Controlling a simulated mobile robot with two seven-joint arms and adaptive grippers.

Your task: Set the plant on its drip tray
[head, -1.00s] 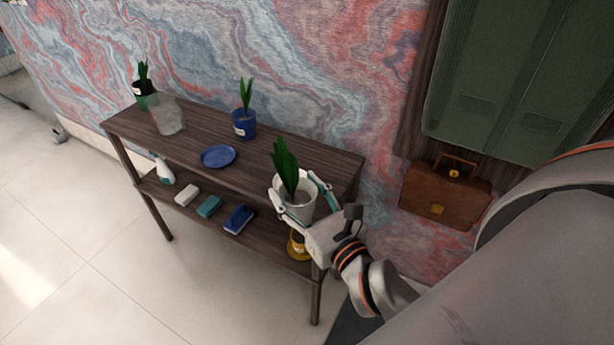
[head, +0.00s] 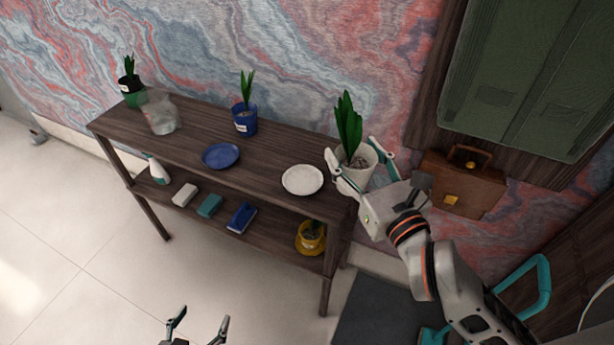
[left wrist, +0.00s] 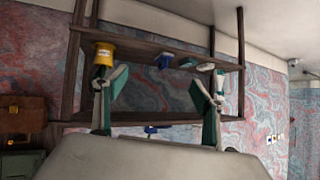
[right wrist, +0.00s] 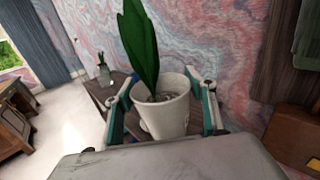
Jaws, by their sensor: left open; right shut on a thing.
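A white pot with a tall green plant (head: 352,168) is held upright by my right gripper (head: 362,168), at the right end of the shelf unit. In the right wrist view the white pot (right wrist: 166,118) sits between the two fingers. A white drip tray (head: 302,180) lies empty on the top board, just left of the held pot. A blue drip tray (head: 221,156) lies further left, with a blue potted plant (head: 245,121) behind it. My left gripper (head: 197,325) is open and empty, low in front of the shelf; its open fingers also show in the left wrist view (left wrist: 155,100).
A green potted plant (head: 132,92) and a clear container (head: 160,115) stand at the left end. The lower shelf holds a spray bottle (head: 157,170), several small blocks and a yellow pot (head: 311,238). A brown briefcase (head: 462,185) is at the right.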

